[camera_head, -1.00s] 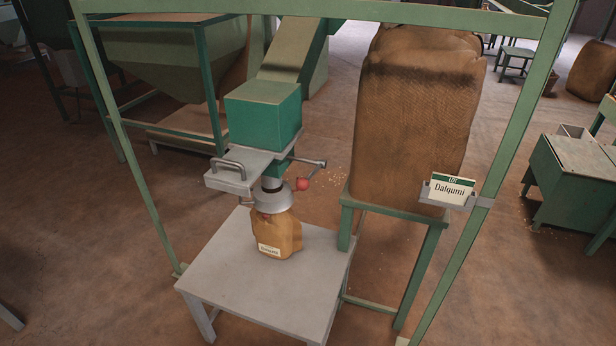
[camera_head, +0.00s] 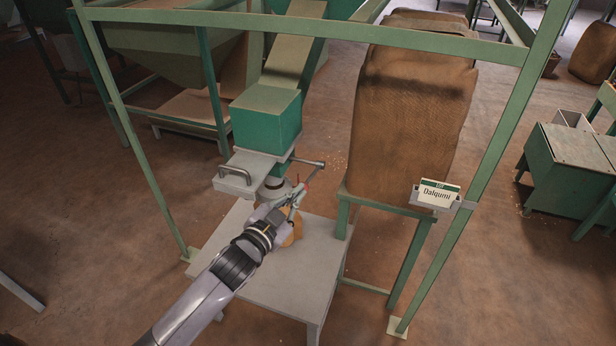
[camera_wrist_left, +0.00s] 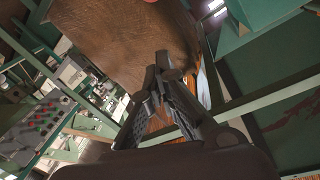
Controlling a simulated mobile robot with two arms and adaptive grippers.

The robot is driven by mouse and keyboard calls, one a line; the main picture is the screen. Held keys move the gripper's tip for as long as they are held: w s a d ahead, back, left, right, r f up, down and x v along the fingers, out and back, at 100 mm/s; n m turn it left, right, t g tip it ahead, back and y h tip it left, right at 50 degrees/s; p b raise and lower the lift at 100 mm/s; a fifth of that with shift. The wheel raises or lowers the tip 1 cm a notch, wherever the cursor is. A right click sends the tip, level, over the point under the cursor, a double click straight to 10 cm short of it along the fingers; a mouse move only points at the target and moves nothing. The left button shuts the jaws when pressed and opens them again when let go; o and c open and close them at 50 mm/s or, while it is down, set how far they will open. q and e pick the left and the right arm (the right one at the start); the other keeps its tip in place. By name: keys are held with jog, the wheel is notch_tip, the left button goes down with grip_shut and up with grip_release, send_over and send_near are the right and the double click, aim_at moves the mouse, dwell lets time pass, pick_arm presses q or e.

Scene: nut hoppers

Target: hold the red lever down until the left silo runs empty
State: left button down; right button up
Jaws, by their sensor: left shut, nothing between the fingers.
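The lever (camera_head: 312,163) sticks out to the right below the teal box (camera_head: 266,118). Its red knob is mostly hidden by my left gripper (camera_head: 300,192), with a little red showing beside the fingertips. The gripper is shut and empty; I cannot tell whether it touches the knob. In the wrist view its fingers (camera_wrist_left: 165,68) meet in front of a big brown sack. A green hopper (camera_head: 165,45) stands at the upper left; I cannot see its fill, nor tell if it is the left silo. My right gripper is out of view.
A small tan bag (camera_head: 291,236) on the grey table (camera_head: 250,285) is largely behind my gripper. A green frame (camera_head: 300,29) surrounds the station. The big sack (camera_head: 410,120) stands on a green stand at right, near a "Dalqumi" sign (camera_head: 438,194).

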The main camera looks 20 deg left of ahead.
pick_arm(q)
jog(key=shift+r, duration=0.15)
jog(key=w+f+p, duration=0.3)
jog(key=w+f, duration=0.1)
jog(key=w, duration=0.4)
jog(key=shift+w, duration=0.3)
dwell(0.4)
